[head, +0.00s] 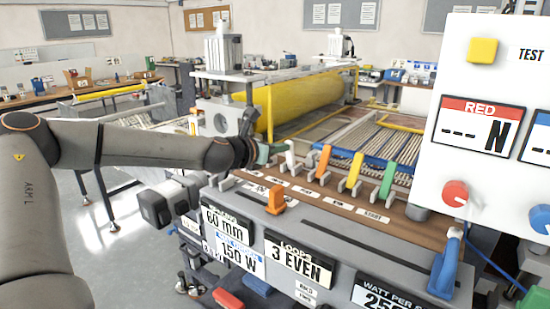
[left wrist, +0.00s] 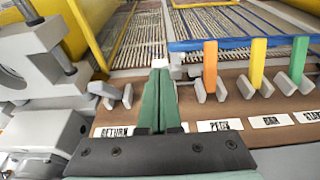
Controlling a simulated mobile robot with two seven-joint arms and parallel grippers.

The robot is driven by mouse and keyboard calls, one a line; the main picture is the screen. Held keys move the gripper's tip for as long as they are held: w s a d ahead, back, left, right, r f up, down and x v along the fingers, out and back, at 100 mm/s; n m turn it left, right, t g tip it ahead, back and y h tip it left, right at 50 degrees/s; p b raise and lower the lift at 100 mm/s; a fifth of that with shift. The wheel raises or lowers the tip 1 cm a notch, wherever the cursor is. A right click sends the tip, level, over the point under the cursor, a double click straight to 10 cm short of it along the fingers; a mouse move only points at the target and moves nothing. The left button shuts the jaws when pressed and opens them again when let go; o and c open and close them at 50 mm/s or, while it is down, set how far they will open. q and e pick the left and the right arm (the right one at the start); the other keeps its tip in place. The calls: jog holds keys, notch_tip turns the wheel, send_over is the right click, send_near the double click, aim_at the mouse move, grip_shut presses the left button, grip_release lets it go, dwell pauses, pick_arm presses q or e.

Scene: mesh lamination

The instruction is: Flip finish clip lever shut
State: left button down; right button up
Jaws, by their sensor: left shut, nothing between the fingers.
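A row of clips with coloured levers runs along the brown strip (head: 410,228). A white lever (head: 290,158) stands upright, left of the orange lever (head: 322,161), yellow lever (head: 353,167) and green lever (head: 388,180). I read no "finish" label, so I cannot tell for sure which clip is the finish clip. My left gripper (head: 268,152) is shut and empty, just left of the white lever. In the left wrist view its green fingers (left wrist: 160,75) hide most of that clip; a white tip (left wrist: 160,62) shows at their ends. Contact is unclear. My right gripper is out of view.
A clip with grey prongs (left wrist: 116,96) stands left of the fingers, behind the "RETURN" label (left wrist: 114,131). The orange lever (left wrist: 210,66) stands close on the right. A yellow roller (head: 305,100) lies behind. An orange knob (head: 276,201) sits on the front rail.

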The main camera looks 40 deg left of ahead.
pick_arm(q)
jog(key=w, duration=0.1)
jog(key=w+r+b, duration=0.1)
jog(key=w, duration=0.3)
jog(key=shift+a+r+b, duration=0.25)
jog(key=shift+b, duration=0.15)
jog(key=shift+w+a+b, duration=0.1)
jog(key=shift+w+b, duration=0.45)
jog(key=shift+w, duration=0.45)
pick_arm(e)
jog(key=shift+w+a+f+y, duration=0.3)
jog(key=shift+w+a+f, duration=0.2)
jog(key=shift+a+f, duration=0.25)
pick_arm(q)
jog(key=shift+r, duration=0.1)
